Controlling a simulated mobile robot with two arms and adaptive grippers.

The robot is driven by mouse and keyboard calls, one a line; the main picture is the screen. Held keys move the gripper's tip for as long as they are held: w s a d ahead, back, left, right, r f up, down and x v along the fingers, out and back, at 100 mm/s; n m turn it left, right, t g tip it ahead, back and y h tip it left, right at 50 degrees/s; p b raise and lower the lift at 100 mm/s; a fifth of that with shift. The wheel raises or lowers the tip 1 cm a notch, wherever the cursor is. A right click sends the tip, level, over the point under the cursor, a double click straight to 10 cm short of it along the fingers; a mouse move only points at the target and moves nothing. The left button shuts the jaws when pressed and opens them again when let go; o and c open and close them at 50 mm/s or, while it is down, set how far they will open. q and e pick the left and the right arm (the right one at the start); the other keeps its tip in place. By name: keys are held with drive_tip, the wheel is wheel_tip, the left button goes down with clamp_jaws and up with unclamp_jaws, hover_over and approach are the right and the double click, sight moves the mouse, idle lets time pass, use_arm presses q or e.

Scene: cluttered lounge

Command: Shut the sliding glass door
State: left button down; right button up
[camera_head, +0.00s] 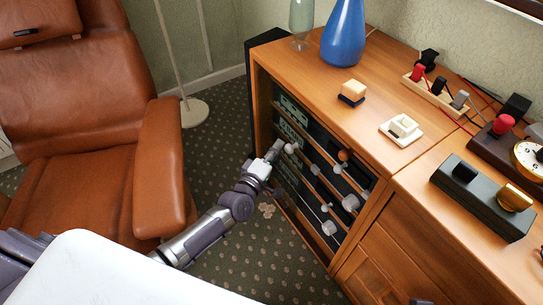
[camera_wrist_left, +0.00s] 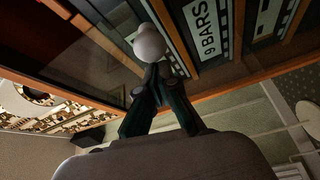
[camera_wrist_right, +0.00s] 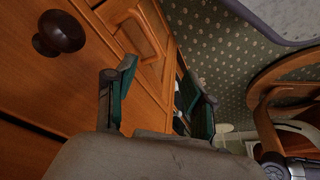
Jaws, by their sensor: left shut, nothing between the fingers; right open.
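The wooden cabinet (camera_head: 278,62) has a dark front with shelves, panels and several pale round knobs. A glass pane (camera_wrist_left: 95,45) shows in the left wrist view; the door's edges and how far it stands open are hard to tell. My left gripper (camera_head: 274,151) is at the cabinet's front left, beside a pale knob (camera_head: 290,148). In the left wrist view its fingers (camera_wrist_left: 160,75) are together, with the knob (camera_wrist_left: 149,43) just beyond the tips; contact is unclear. My right gripper (camera_wrist_right: 155,85) is open and empty near the wooden drawers.
A brown leather armchair (camera_head: 160,165) stands left of my left arm. A blue vase (camera_head: 344,35) and small items stand on the cabinet top. A dark drawer knob (camera_wrist_right: 59,32) is near my right gripper.

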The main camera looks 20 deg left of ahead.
use_arm(q)
drive_tip(key=shift+d, duration=0.1)
idle(0.3)
drive_tip(key=s+d+p, duration=0.4)
drive_tip(key=s+d, duration=0.9)
drive_tip(key=d, duration=0.4)
drive_tip(key=shift+s+d, duration=0.3)
drive_tip(key=shift+s, duration=0.05)
use_arm(e)
drive_tip(key=x, duration=0.7)
drive_tip(key=shift+s+f+g, duration=0.25)
drive_tip(key=shift+f+g, duration=0.05)
drive_tip(key=shift+a, duration=0.15)
